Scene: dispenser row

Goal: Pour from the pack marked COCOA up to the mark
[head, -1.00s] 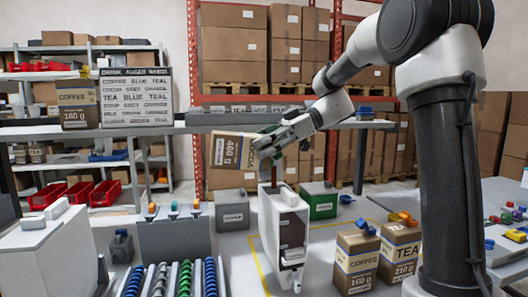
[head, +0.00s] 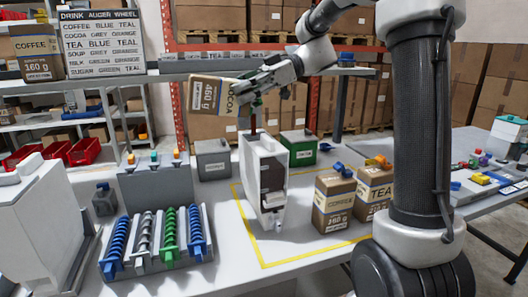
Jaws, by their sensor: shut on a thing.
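My gripper (head: 252,94) is shut on the brown COCOA pack (head: 211,95), marked 460 g. It holds the pack tipped on its side above the white dispenser canister (head: 254,170). A thin reddish-brown stream (head: 254,122) runs down from the pack's mouth end to the canister's top. The canister stands on the table inside a yellow outline. Its side window (head: 272,178) looks dark brown; I cannot make out the fill level or the mark. The inside of the canister's top is hidden.
COFFEE (head: 333,200) and TEA (head: 373,188) packs stand right of the canister. A rack of coloured augers (head: 155,240) lies front left. Grey (head: 213,160) and green (head: 299,148) boxes stand behind. A chart (head: 101,45) and another COFFEE pack (head: 38,58) are on the shelf.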

